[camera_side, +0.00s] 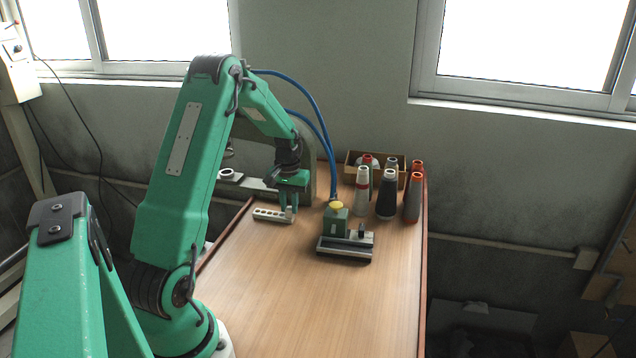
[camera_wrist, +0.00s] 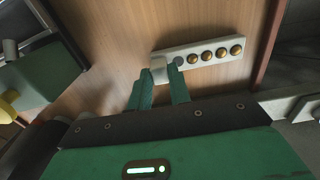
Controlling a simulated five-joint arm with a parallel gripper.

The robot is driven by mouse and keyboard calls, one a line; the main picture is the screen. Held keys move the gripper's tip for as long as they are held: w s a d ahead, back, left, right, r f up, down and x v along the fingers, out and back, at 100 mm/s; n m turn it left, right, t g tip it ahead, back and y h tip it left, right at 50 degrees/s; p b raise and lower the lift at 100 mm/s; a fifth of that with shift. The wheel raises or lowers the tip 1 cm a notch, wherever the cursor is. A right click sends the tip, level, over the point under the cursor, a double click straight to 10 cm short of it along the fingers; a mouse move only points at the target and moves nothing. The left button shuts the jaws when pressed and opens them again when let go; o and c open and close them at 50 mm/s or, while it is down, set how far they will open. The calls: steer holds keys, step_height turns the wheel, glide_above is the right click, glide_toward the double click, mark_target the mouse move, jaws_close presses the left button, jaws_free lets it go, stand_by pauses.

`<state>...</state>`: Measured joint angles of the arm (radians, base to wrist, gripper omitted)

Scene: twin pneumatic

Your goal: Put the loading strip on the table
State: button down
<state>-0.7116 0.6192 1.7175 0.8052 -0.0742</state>
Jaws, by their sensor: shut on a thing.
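The loading strip (camera_side: 270,215) is a short pale bar with a row of round holes, near the left edge of the wooden table (camera_side: 300,290). In the wrist view the strip (camera_wrist: 210,51) shows several brass-coloured round pieces in a row and one dark spot near its held end. My gripper (camera_side: 289,210) points down at the strip's right end. In the wrist view my green fingers (camera_wrist: 160,85) are shut on a pale upright part at that end. The strip looks level, at or just above the tabletop; I cannot tell whether it touches.
A green pneumatic device with a yellow button (camera_side: 337,220) stands right of the strip, with blue hoses behind. Several thread cones (camera_side: 387,195) and a wooden box (camera_side: 403,162) stand at the back right. A grey press frame (camera_side: 310,165) is behind my gripper. The table's front is clear.

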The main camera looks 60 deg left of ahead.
steer(key=c, duration=1.3)
jaws_free()
steer(key=shift+f, duration=0.1)
step_height(320, 180, up, 12)
steer(key=shift+r, duration=0.2)
